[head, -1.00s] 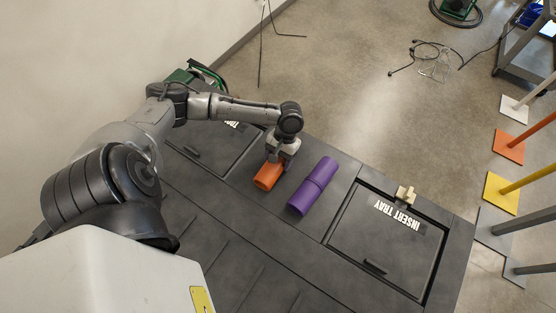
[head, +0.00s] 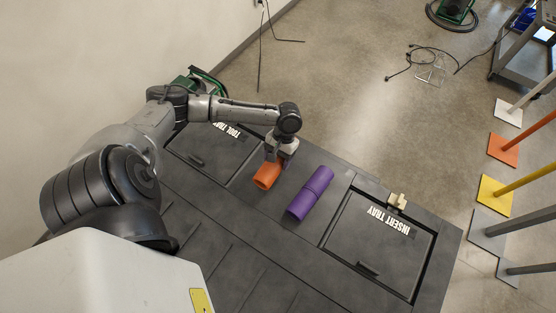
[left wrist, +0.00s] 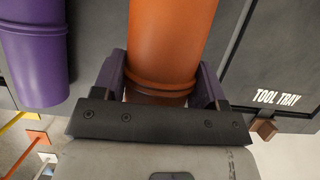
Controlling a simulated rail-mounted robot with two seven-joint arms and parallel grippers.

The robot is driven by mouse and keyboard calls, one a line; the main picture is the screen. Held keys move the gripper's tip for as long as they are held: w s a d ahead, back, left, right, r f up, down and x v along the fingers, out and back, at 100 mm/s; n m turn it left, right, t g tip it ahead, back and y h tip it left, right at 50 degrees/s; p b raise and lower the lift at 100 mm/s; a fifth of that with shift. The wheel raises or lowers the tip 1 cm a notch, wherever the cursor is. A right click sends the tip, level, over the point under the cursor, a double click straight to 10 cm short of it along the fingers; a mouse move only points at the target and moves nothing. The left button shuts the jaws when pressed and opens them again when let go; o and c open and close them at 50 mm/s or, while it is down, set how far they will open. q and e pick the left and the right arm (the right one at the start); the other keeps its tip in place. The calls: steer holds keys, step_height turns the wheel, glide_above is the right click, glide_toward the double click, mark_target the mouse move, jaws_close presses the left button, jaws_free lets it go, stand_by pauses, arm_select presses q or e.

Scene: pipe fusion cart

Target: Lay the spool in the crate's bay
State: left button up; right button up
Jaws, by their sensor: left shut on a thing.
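An orange cylinder (head: 267,176) is on or just above the dark cart top, tilted in the picture; I cannot tell whether it touches the surface. My left gripper (head: 276,158) is shut on its far end. In the left wrist view the orange cylinder (left wrist: 172,40) passes between the fingers (left wrist: 160,85), one on each side. A purple cylinder (head: 311,193) with a seam round its middle lies just right of it; it also shows in the left wrist view (left wrist: 35,55). I cannot tell which part is the crate's bay. My right gripper is not in view.
The cart top has an INSERT TRAY lid (head: 380,245) at the right and a TOOL TRAY lid (head: 208,152) at the left. A small tan block (head: 398,201) sits at the far edge. Coloured posts on square plates (head: 494,194) stand on the floor at right.

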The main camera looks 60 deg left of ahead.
arm_select(q)
steer(key=w+a+r, duration=0.3)
steer(key=a+r, duration=0.3)
steer(key=a, duration=0.4)
steer(key=n, duration=0.1)
glide_toward(264, 166)
steer(key=x, duration=0.5)
steer(key=shift+s+d+f, duration=0.1)
steer(key=shift+s+f, duration=0.05)
steer(key=shift+f, duration=0.05)
steer(key=w+d+r+m+y, duration=0.1)
steer(key=d+r+m, duration=0.3)
steer(key=d, duration=0.5)
steer(key=w+d+r+m+y, duration=0.1)
steer(key=w+d+r+m, duration=0.15)
steer(key=d+r, duration=0.5)
steer(key=w+d+r+m, duration=0.1)
steer(key=w+d+r, duration=0.2)
steer(key=w+r, duration=0.2)
step_height(264, 166, up, 3)
steer(key=shift+w+d+r+g+y, duration=0.1)
steer(key=shift+w+d+g+y, duration=0.2)
steer(key=shift+d, duration=0.1)
